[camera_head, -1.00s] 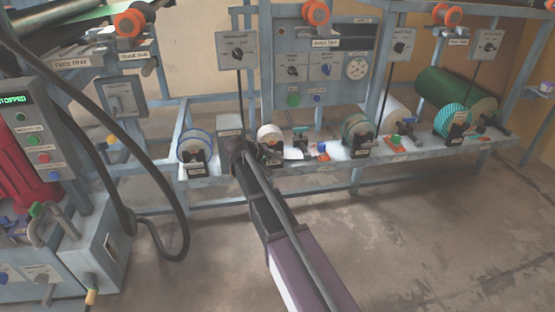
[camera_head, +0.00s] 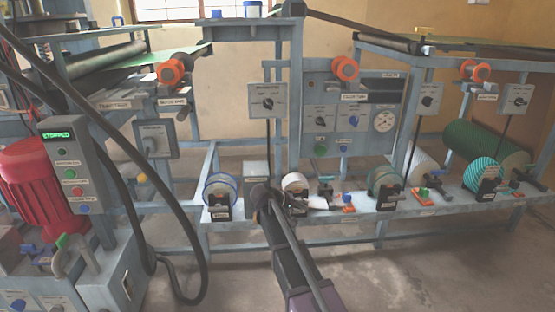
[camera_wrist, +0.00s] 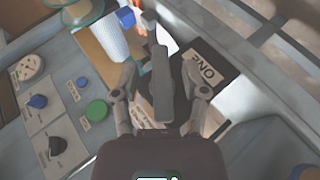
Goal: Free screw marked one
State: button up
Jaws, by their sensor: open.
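In the wrist view, a dark block (camera_wrist: 212,80) carries a white label reading ONE. A grey bar-shaped handle (camera_wrist: 160,88) stands beside the label, probably the screw's handle. My gripper (camera_wrist: 160,70) is open, with one finger on each side of this bar as seen from the wrist; I cannot tell whether either finger touches it. In the head view, my arm's end is at the bench front by a white roll (camera_head: 294,181) on a dark stand. The fingers are too small there to read.
The bench rail (camera_head: 400,211) carries other rolls, including a blue-rimmed one (camera_head: 219,188) at left and a green one (camera_head: 384,180) at right. A panel with a green button (camera_wrist: 97,111) lies left in the wrist view. A thick black hose hangs at left.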

jog(key=s+r+m+g+y+p, duration=0.1)
jog(key=s+r+g+y+p, duration=0.15)
jog(key=s+p, duration=0.45)
jog(key=s+d+r+g+y+p, duration=0.1)
jog(key=s+r+y+p, duration=0.2)
jog(key=s, duration=0.9)
jog(key=s+r+m+g+y+p, duration=0.15)
jog(key=s+y+p, duration=0.3)
jog(key=s, duration=0.45)
notch_tip(320, 180, up, 37)
jog(key=p, duration=3.7)
